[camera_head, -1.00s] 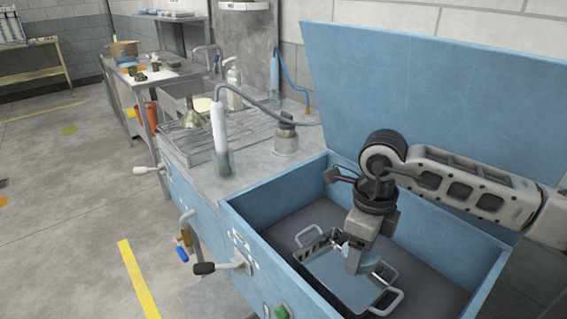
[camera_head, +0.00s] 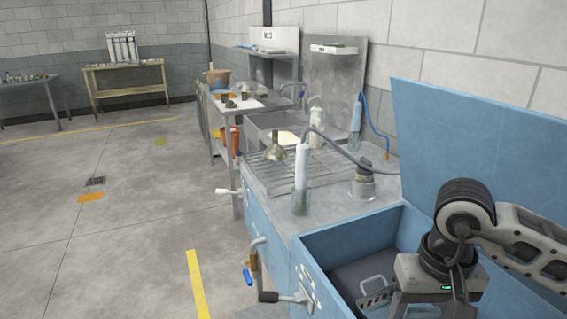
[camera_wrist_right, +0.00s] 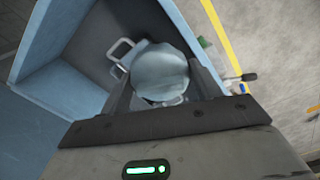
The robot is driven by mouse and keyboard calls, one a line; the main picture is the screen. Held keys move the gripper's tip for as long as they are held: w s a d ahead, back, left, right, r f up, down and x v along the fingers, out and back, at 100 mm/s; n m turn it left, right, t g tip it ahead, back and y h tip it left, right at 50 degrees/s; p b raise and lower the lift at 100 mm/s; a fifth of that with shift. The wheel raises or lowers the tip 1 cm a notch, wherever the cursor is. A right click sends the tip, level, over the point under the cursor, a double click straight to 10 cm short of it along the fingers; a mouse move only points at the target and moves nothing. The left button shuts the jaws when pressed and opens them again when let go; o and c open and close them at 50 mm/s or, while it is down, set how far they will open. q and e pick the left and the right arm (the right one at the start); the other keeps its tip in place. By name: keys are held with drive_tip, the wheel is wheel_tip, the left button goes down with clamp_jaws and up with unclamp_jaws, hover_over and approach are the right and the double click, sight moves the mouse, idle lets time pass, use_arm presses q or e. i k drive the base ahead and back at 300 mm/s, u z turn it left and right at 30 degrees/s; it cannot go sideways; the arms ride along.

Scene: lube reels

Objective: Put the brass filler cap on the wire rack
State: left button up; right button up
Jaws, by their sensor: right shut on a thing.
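My right gripper (camera_wrist_right: 161,78) is shut on a round, smooth grey-blue metallic piece, seen as a disc between its fingers in the right wrist view. I take this to be the filler cap (camera_wrist_right: 160,70), though no brass colour shows. My left gripper is not in view.
The blue tank (camera_head: 345,235) has its lid (camera_head: 480,130) raised behind my right arm. A handled basket (camera_head: 372,290) sits inside. A white cylinder with a hose (camera_head: 302,167) stands before the rack; a metal pot (camera_head: 362,183) is at its right.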

sight(292, 169)
drive_tip(key=u, duration=0.9)
drive_tip(key=k, duration=1.2)
drive_tip(key=u, duration=0.95)
drive_tip(key=i, duration=1.35)
drive_tip(key=z, duration=0.35)
drive_tip(key=i, duration=2.35)
drive_tip(key=z, duration=1.2)
drive_tip(key=i, duration=1.35)
drive_tip(key=z, duration=1.85)
drive_tip(key=i, duration=0.65)
drive_tip(key=z, duration=0.45)
